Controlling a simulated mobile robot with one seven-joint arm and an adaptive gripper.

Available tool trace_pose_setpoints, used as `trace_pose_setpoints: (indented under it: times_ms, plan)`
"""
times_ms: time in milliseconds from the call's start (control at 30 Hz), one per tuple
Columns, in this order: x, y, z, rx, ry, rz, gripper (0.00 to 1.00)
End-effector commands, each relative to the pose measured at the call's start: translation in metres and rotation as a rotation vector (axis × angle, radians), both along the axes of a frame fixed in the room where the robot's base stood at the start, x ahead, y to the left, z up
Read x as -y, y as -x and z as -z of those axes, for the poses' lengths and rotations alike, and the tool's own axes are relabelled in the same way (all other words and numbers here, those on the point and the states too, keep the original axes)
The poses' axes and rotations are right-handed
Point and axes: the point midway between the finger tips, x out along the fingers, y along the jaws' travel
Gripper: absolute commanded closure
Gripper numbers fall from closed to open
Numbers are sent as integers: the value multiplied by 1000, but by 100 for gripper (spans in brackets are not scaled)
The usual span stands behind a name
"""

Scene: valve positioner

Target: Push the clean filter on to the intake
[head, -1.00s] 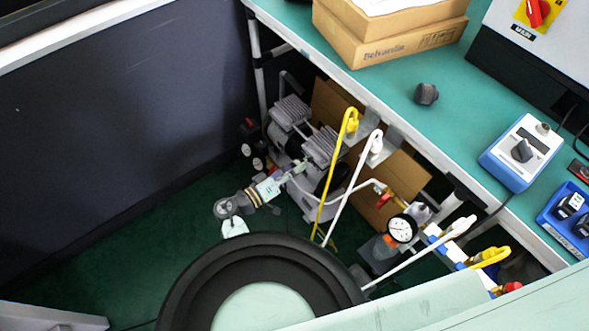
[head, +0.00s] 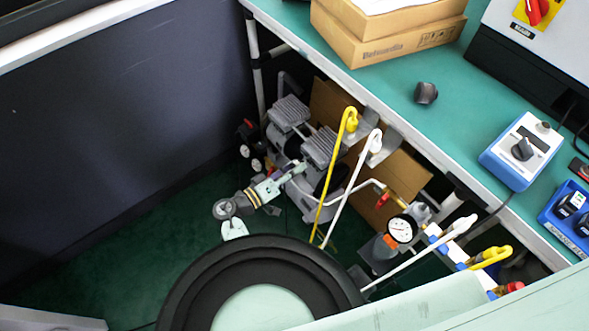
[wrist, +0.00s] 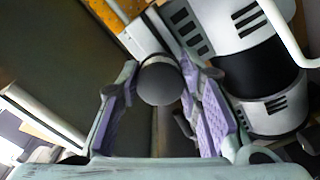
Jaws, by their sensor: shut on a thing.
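My gripper (head: 292,171) reaches in under the bench to the side of the grey compressor (head: 325,145). In the wrist view my gripper (wrist: 160,76) has its purple-padded fingers on either side of a dark grey round part (wrist: 160,85), and it is shut on it. This part looks like the filter; I see its round end face. The compressor shows in the wrist view as a white and black body (wrist: 262,70) close beyond the fingers. The intake is hidden, so I cannot tell whether the filter touches it. Another dark, filter-like piece (head: 426,93) lies on the bench top.
A yellow hose (head: 333,175) and a white hose (head: 350,190) hang right of the gripper. A gauge (head: 401,230) and valves stand lower right. The green bench (head: 400,60) edge overhangs the compressor. The floor left of my arm is clear.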

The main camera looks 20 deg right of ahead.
Motion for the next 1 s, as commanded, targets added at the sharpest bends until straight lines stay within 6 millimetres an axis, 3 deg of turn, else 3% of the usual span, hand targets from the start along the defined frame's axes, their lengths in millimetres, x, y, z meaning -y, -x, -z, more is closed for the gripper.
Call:
trace_pose_setpoints:
  times_ms: [733,767,1000]
  plan:
    - [10,-5,0,1,0,1,87]
    - [11,-5,0,1,0,0,67]
    - [10,-5,0,1,0,0,51]
